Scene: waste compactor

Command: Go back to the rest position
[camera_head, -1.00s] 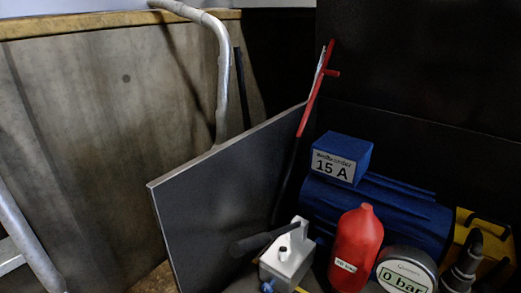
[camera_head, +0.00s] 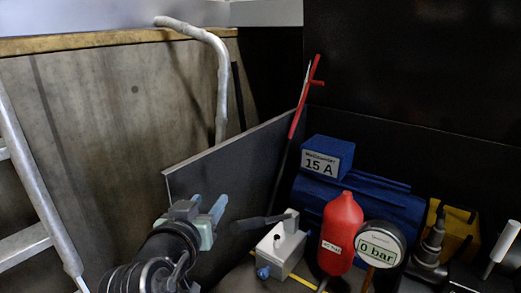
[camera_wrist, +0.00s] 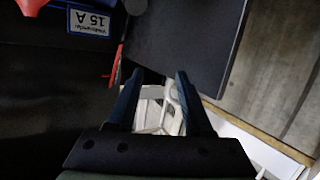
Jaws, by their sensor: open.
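My gripper (camera_head: 207,208) is at the lower middle left of the head view, in front of the grey panel (camera_head: 240,160). Its two fingers stand apart with nothing between them. In the wrist view my gripper (camera_wrist: 158,80) also shows open and empty, with the dark panel (camera_wrist: 190,40) beyond the fingertips. To its right in the head view is a grey box (camera_head: 283,252) with a dark lever (camera_head: 258,223). The gripper looks apart from the lever, though the depth is hard to judge.
A red bottle (camera_head: 341,235), a round gauge reading 0 bar (camera_head: 380,246), a blue motor (camera_head: 380,205) and a yellow part (camera_head: 455,232) crowd the right. A red-handled rod (camera_head: 299,110) leans behind the panel. A metal ladder (camera_head: 30,180) stands left, before a wooden board (camera_head: 110,120).

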